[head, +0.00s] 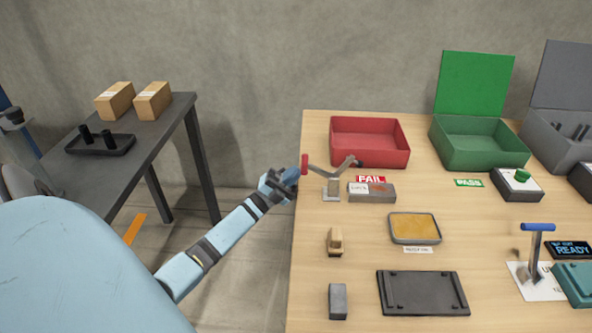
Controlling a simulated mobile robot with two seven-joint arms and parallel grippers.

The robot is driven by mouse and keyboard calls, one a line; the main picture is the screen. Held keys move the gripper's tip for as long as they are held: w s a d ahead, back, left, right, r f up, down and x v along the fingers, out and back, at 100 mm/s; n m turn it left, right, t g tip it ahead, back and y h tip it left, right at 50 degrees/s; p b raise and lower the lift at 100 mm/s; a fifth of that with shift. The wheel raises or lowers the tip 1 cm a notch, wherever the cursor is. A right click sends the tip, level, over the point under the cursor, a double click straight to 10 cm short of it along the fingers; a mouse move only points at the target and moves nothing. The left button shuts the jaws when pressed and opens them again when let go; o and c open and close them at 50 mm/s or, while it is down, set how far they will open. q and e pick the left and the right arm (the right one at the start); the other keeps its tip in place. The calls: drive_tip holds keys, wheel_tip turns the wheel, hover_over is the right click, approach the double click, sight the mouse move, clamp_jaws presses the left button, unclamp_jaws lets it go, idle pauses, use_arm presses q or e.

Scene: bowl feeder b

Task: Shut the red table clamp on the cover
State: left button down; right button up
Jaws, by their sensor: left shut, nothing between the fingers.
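The red table clamp (305,165) stands near the left edge of the wooden table, on a small metal base. Its red handle is up at the left, and its metal arm slants out to a dark tip at the right. The tip appears raised above a grey block (381,198) with labels, which looks like the cover. My left gripper (291,180) is shut and empty, close beside the red handle at the table's edge. I cannot tell whether it touches the handle. My right gripper is not in view.
A red open box (370,163) stands behind the clamp. A green lidded box (478,151) is right of it. A blue-handled clamp (538,228) stands at the right. A sponge tray (414,241) and black plate (423,305) lie in front. A dark side table (165,135) is at left.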

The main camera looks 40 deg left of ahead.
use_arm(q)
drive_tip(key=shift+w+d+r, duration=0.25)
drive_tip(key=shift+d+r, duration=0.05)
drive_tip(key=shift+r, duration=0.15)
